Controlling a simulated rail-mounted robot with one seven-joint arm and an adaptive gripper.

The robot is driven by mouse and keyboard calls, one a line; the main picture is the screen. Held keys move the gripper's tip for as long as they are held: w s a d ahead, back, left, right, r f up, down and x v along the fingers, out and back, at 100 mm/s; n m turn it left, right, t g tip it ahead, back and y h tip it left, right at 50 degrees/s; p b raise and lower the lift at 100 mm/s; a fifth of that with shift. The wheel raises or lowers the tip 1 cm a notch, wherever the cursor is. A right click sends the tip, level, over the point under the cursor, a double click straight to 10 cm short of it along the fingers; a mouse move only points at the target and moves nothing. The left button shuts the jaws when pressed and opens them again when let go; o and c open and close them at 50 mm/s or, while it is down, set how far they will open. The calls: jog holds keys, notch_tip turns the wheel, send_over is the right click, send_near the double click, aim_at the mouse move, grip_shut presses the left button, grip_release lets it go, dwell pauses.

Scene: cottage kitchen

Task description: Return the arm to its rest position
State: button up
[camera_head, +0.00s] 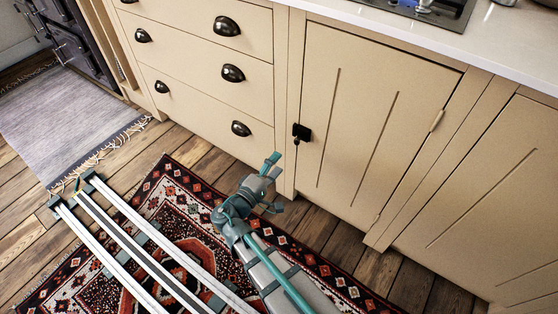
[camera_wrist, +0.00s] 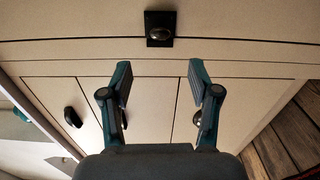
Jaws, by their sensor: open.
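My gripper (camera_head: 273,175) is in front of the cream cabinets, low over the floor, between the drawer stack and the cabinet door (camera_head: 365,130). In the wrist view my gripper (camera_wrist: 160,82) shows two teal fingers spread apart with nothing between them. A black latch (camera_wrist: 160,28) on the cream cabinet front is beyond the fingertips and apart from them. My arm reaches in from the bottom of the head view.
A drawer stack (camera_head: 205,65) with black cup handles stands left of the door. A light counter (camera_head: 400,32) with a hob (camera_head: 425,8) runs above. A patterned red rug (camera_head: 180,215) and a grey rug (camera_head: 65,115) lie on the wooden floor.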

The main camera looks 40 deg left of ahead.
dwell(0.4)
jog(key=s+d+f+m+g+h, duration=0.2)
jog(key=d+f+m+g+h, duration=0.35)
jog(key=d, duration=0.75)
jog(key=s+d+f+m+g+h, duration=0.1)
jog(key=d+f+m+g+h, duration=0.1)
jog(key=d+f+g, duration=0.85)
jog(key=s+d+f+m+g+h, duration=0.25)
jog(key=d+f+g+h, duration=0.2)
jog(key=d, duration=1.15)
jog(key=s+d+m+g+y, duration=0.4)
jog(key=d+m+g+y, duration=0.1)
jog(key=d, duration=0.3)
jog(key=s+d+m+g+y, duration=0.4)
jog(key=d+m+g+y, duration=0.1)
jog(key=d, duration=0.3)
notch_tip(320, 180, up, 16)
jog(key=s+t+p, duration=0.2)
jog(key=t+p, duration=0.3)
jog(key=p, duration=2.7)
jog(key=shift+s+a+f+t+p, duration=0.2)
jog(key=shift+s+f+t+p, duration=0.05)
jog(key=shift+t+p, duration=0.15)
jog(key=shift+f, duration=0.1)
jog(key=shift+c, duration=0.3)
